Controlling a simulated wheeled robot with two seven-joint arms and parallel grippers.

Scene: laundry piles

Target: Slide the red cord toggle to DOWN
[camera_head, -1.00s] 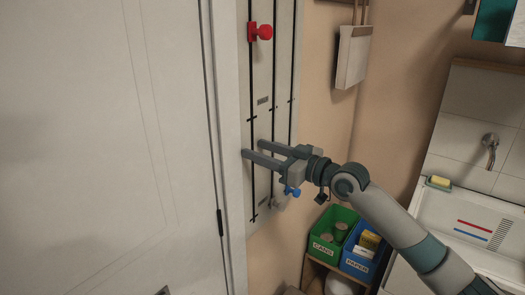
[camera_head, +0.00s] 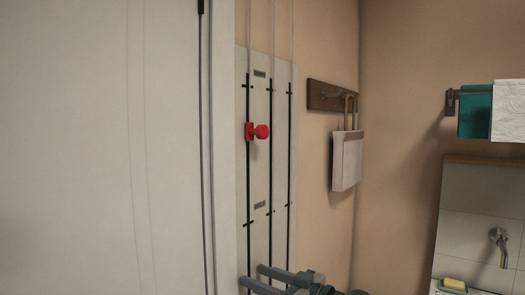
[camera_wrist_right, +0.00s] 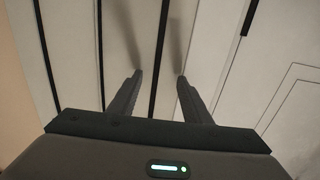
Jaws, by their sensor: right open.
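The red cord toggle (camera_head: 258,131) sits on the leftmost dark track of the pale wall panel (camera_head: 257,175), partway up, between an upper and a lower cross mark. Its round knob sticks out to the right. The toggle does not show there. My left gripper is not in view.
A white door (camera_head: 100,150) stands close on the left of the panel. A hook rail (camera_head: 332,98) with a hanging pale bag (camera_head: 346,162) is right of it. A towel bar with towels (camera_head: 508,110) and a tap (camera_head: 499,245) are far right. Two more tracks run beside the toggle's.

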